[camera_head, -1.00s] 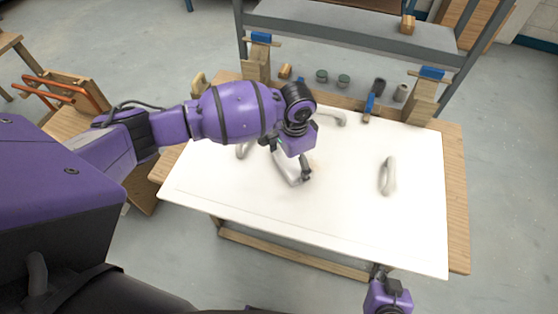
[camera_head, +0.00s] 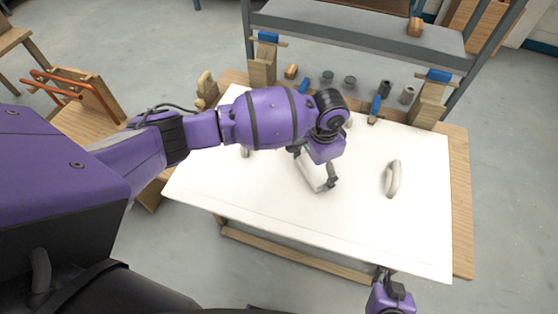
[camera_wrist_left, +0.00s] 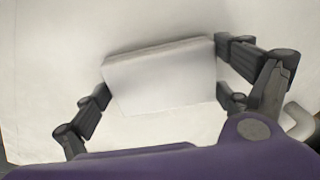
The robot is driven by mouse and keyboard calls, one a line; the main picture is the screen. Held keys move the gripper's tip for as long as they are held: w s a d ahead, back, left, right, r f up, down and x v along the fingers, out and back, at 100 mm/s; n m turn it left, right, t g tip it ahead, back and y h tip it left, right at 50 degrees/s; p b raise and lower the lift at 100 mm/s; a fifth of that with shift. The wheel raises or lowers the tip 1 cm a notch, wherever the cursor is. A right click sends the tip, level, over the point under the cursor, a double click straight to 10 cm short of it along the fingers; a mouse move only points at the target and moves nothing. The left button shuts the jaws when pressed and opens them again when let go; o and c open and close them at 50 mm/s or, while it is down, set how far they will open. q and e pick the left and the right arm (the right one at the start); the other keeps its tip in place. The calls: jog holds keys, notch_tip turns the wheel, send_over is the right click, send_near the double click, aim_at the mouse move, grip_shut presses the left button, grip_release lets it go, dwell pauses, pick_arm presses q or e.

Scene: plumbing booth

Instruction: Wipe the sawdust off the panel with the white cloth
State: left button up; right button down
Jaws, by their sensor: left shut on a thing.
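The white panel (camera_head: 400,235) lies flat on a wooden table. My left gripper (camera_head: 315,168) is over the middle of the panel, shut on the white cloth (camera_head: 316,177), which looks like a folded block. In the left wrist view the cloth (camera_wrist_left: 160,78) sits between the two dark fingers of my left gripper (camera_wrist_left: 158,82), close against the panel (camera_wrist_left: 60,60). I cannot make out clear sawdust on the panel; part of it is hidden by my arm. My right gripper (camera_head: 381,275) shows only partly at the panel's front edge, and its jaws are unclear.
A pale curved handle (camera_head: 393,178) stands on the panel's right part; others are mostly hidden behind my left arm. Behind the panel are wooden blocks with blue clamps (camera_head: 437,76), small cups (camera_head: 350,82) and a grey shelf (camera_head: 360,35). The panel's front right is clear.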

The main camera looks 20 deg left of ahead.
aim_at(345, 182)
pick_arm(q)
jog(key=shift+w+d+r, duration=0.1)
jog(key=shift+d+r, duration=0.05)
jog(key=shift+d, duration=0.35)
jog(key=shift+w+d+r, duration=0.1)
jog(key=shift+d, duration=0.4)
jog(key=shift+s+d+f, duration=0.1)
jog(key=shift+d+f, duration=0.1)
jog(key=shift+d, duration=1.5)
jog(key=shift+s+d+r, duration=0.1)
jog(key=shift+d+r, duration=0.05)
jog(key=shift+d, duration=1.65)
jog(key=shift+a+r, duration=0.1)
jog(key=shift+r, duration=2.9)
notch_tip(345, 182, up, 3)
